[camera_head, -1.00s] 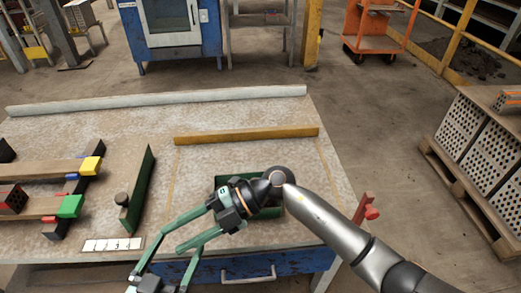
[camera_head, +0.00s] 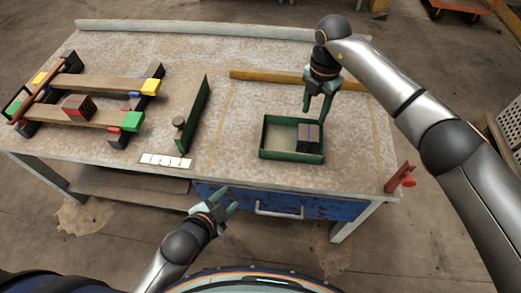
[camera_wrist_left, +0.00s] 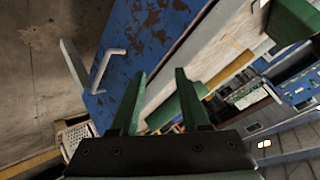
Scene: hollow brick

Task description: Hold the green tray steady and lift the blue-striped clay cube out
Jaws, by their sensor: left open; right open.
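The green tray (camera_head: 277,136) lies on the right part of the table. The clay cube (camera_head: 308,138), dark with a blue stripe, sits inside it against the right side. My right gripper (camera_head: 318,117) points down just above the tray's back edge, behind the cube; its fingers are apart and hold nothing. My left gripper (camera_head: 232,199) is open and empty in front of the table, by the blue drawer front and lower left of the tray. Its open fingers (camera_wrist_left: 155,78) also show in the left wrist view. I cannot surely identify the tray there.
A wooden strip (camera_head: 290,77) lies behind the tray. A green upright board (camera_head: 196,112) stands left of it, near a numbered card (camera_head: 166,160). A rack of planks (camera_head: 95,85) with a red-marked dark brick (camera_head: 78,107) is further left. A drawer handle (camera_head: 279,211) sticks out in front.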

